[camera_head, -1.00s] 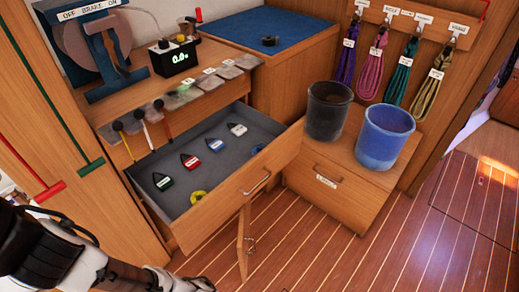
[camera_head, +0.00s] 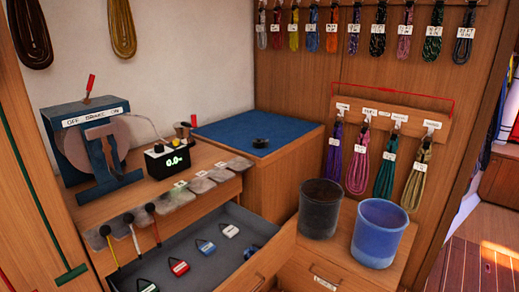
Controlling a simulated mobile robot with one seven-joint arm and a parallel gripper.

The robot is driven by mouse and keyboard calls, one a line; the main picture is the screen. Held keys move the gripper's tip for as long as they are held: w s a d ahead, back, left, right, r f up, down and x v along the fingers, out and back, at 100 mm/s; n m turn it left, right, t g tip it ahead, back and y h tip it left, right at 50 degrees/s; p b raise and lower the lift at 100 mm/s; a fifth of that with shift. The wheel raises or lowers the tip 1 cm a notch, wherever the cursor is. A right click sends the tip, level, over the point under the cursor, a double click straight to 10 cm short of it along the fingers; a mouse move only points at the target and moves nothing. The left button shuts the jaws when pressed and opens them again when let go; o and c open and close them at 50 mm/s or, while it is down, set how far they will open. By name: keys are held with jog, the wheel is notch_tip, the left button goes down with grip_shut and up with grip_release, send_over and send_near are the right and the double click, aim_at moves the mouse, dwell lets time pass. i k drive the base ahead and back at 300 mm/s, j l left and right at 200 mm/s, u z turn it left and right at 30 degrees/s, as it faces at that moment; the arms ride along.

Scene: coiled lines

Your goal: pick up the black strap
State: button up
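A small black coiled item (camera_head: 261,143), which may be the black strap, lies on the blue mat (camera_head: 225,128) on the cabinet top at the back. It is too small to tell for certain. In the open drawer (camera_head: 190,262) lie tags with dark loops: a red tag (camera_head: 179,267), a blue tag (camera_head: 205,247) and a white tag (camera_head: 230,230). My gripper is not in view.
A black bucket (camera_head: 320,208) and a blue bucket (camera_head: 379,233) stand on the low cabinet at the right. A brake device (camera_head: 92,150) and a black display box (camera_head: 168,161) stand on the counter. Coiled lines (camera_head: 384,178) hang on the back wall.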

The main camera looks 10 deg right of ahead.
aim_at(257, 144)
jog(key=i+l, duration=0.55)
jog(key=l, duration=0.2)
jog(key=i+l, duration=0.5)
jog(key=l, duration=0.2)
jog(key=i+l+z, duration=0.1)
jog(key=i+l, duration=0.45)
jog(key=l, duration=0.2)
